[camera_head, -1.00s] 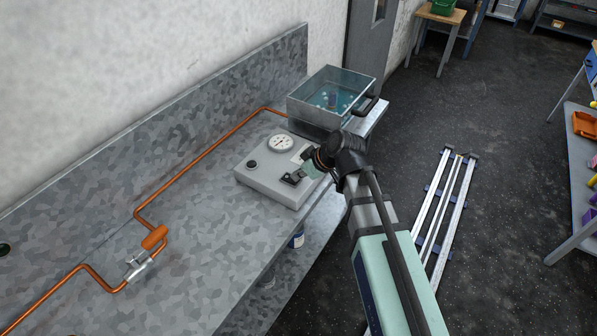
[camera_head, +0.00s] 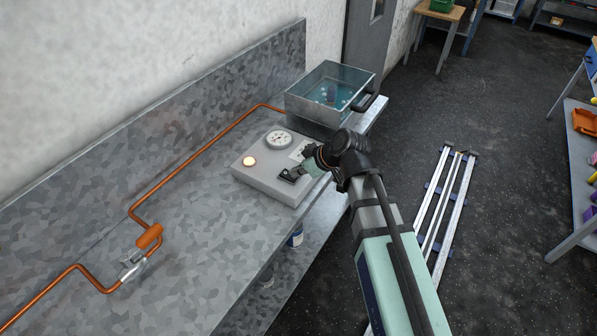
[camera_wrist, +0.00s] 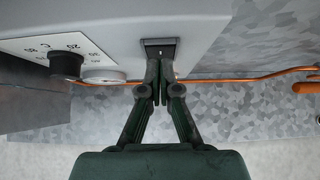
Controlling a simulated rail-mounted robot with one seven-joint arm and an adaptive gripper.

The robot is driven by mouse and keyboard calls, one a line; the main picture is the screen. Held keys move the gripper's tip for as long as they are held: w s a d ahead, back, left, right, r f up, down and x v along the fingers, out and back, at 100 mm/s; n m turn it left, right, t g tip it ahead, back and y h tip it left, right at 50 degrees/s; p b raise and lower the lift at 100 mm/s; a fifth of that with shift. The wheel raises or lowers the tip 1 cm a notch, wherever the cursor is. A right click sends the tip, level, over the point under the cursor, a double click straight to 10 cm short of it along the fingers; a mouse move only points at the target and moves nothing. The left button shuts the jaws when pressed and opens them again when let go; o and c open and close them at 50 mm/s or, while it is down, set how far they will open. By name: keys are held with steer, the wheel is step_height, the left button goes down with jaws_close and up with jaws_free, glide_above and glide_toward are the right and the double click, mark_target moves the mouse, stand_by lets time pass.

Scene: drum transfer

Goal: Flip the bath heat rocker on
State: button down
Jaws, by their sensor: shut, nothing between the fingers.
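The grey control box (camera_head: 268,184) sits on the metal bench, with a round dial gauge (camera_head: 278,139) and an indicator lamp (camera_head: 249,161) that glows warm white. The rocker (camera_wrist: 159,42) shows in the wrist view as a dark rectangle on the box face. My gripper (camera_wrist: 160,98) is shut and empty, its fingertips at or just in front of the rocker; I cannot tell whether they touch. In the head view my gripper (camera_head: 290,174) is over the front part of the box and covers most of the rocker, so its tilt is hidden.
A glass-sided water bath (camera_head: 330,95) stands behind the box at the bench's far end. A copper pipe (camera_head: 185,157) with an orange-handled valve (camera_head: 148,237) runs along the bench. A black knob (camera_wrist: 66,64) is on the box. Rails (camera_head: 445,205) lie on the floor at right.

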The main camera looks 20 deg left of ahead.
steer(key=shift+r, duration=0.4)
steer(key=shift+r, duration=0.1)
steer(key=shift+r+p, duration=0.25)
steer(key=shift+p, duration=0.1)
steer(key=v, duration=1.2)
steer(key=shift+d+b, duration=0.3)
steer(key=shift+b, duration=0.15)
steer(key=shift+s+r, duration=0.1)
steer(key=shift+r, duration=0.05)
